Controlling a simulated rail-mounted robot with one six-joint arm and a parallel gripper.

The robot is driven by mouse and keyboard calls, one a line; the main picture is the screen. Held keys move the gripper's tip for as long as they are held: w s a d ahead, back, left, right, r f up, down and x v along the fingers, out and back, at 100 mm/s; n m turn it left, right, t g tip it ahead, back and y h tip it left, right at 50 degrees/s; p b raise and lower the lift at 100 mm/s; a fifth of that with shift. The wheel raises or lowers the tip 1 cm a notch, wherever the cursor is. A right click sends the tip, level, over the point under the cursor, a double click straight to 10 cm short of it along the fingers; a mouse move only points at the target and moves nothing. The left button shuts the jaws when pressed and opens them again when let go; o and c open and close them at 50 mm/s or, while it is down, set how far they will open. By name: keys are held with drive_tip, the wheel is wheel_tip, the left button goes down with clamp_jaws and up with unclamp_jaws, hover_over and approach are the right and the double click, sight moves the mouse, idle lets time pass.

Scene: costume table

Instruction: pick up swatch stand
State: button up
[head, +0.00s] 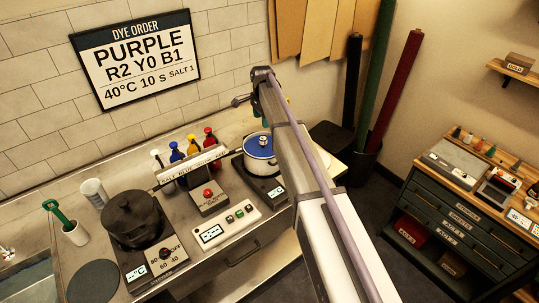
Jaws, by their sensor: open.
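I cannot make out a swatch stand for certain in the head view. My arm crosses the middle of the picture and hides part of the counter behind it. My gripper (239,101) shows as a small dark end part left of the arm's far tip, in front of the tiled wall and above the counter. It is open, and I see nothing held in it. Its fingers are too small to tell apart clearly.
The counter holds a black pot (132,218), a steel pot with a blue lid (261,150), several dye bottles (193,145) and a control panel (227,224). A dark drawer cabinet (462,225) stands right. Fabric rolls (398,85) stand behind. Open floor lies between.

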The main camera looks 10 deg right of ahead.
sight(263, 138)
wheel_tip(263, 138, down, 6)
drive_tip(key=b, duration=0.5)
drive_tip(key=shift+d+r, duration=0.1)
drive_tip(key=shift+r, duration=0.1)
wheel_tip(263, 138, down, 6)
drive_tip(key=b, duration=0.5)
drive_tip(key=shift+s+r, duration=0.1)
drive_tip(key=shift+r, duration=0.4)
drive_tip(key=shift+c, duration=0.2)
clamp_jaws()
